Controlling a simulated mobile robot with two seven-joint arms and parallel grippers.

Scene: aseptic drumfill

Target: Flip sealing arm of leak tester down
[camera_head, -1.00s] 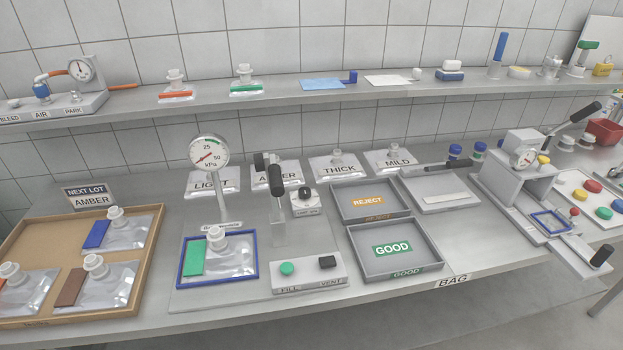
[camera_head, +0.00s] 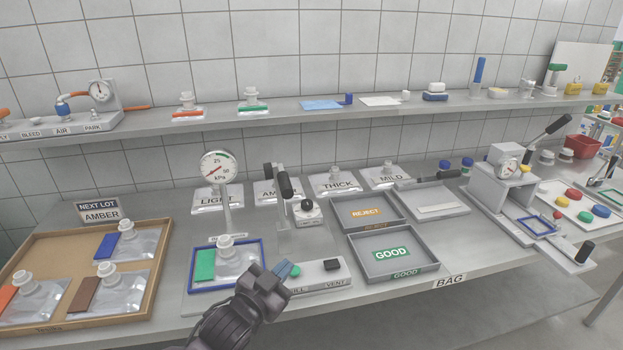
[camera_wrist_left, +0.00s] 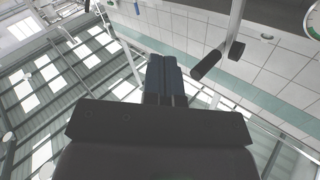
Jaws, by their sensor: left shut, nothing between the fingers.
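The leak tester stands at the front of the bench, with a round kPa gauge (camera_head: 221,167) on a post. Its sealing arm (camera_head: 285,188), with a black grip, stands raised behind the button box (camera_head: 318,275). A clear pouch with a green label (camera_head: 233,262) lies in the blue frame (camera_head: 212,288). My left gripper (camera_head: 287,269) is shut and empty, in front of the button box and below the black grip in the picture. It hides part of the box. In the left wrist view the shut fingers (camera_wrist_left: 165,72) show left of a dark grip (camera_wrist_left: 207,66). My right gripper is not in view.
A cardboard tray (camera_head: 160,285) with several pouches is at the left. The REJECT tray (camera_head: 340,207) and GOOD tray (camera_head: 432,263) lie right of the tester. A small knobbed block (camera_head: 308,212) stands close beside the sealing arm. A shelf (camera_head: 400,108) runs behind.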

